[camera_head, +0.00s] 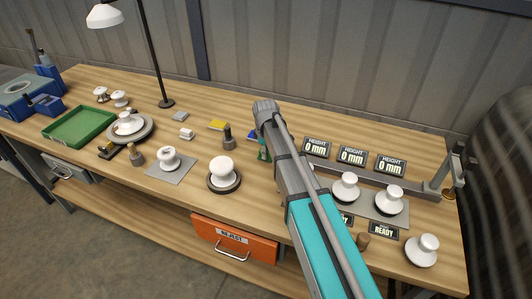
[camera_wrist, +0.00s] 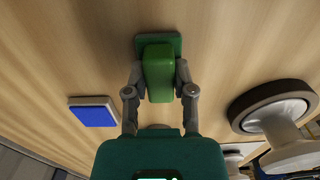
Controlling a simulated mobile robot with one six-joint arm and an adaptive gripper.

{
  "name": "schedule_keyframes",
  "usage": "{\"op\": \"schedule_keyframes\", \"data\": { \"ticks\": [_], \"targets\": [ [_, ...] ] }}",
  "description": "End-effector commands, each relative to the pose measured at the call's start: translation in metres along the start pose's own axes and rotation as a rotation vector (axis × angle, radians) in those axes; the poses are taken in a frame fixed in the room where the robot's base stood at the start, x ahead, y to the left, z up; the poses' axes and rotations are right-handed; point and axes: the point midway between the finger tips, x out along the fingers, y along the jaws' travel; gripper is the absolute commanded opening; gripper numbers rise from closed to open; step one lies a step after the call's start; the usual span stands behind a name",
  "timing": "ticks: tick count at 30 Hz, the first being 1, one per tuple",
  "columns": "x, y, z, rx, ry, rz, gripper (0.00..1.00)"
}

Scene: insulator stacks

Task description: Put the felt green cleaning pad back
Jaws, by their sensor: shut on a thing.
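The green cleaning pad (camera_wrist: 158,75) is a bright green block in the middle of the wrist view. My gripper (camera_wrist: 160,82) is shut on it, with one finger on each long side. A darker green flat piece (camera_wrist: 172,42) shows at the far end of the block; I cannot tell whether it is part of the pad or a separate base. Some green (camera_head: 263,155) shows beside my arm in the head view, where the arm hides most of the gripper. Whether the pad touches the table is unclear.
A blue pad (camera_wrist: 93,113) lies left of the gripper, and a white insulator on a dark round base (camera_wrist: 275,110) stands right. The wooden bench (camera_head: 300,118) also holds a yellow pad (camera_head: 217,125), a dark peg (camera_head: 228,140), a green tray (camera_head: 78,126) and height displays (camera_head: 352,156).

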Motion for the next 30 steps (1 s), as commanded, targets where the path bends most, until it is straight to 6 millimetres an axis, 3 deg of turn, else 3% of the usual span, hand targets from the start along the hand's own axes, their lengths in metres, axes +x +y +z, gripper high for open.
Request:
{"op": "schedule_keyframes", "data": {
  "ticks": [3,4,9,30],
  "targets": [
    [0.004,0.000,0.000,0.000,0.000,0.000,0.00],
    [0.004,0.000,0.000,0.000,0.000,0.000,0.35],
    [0.003,0.000,0.000,0.000,0.000,0.000,0.66],
    [-0.008,0.000,0.000,0.000,0.000,0.000,0.67]
  ]
}}
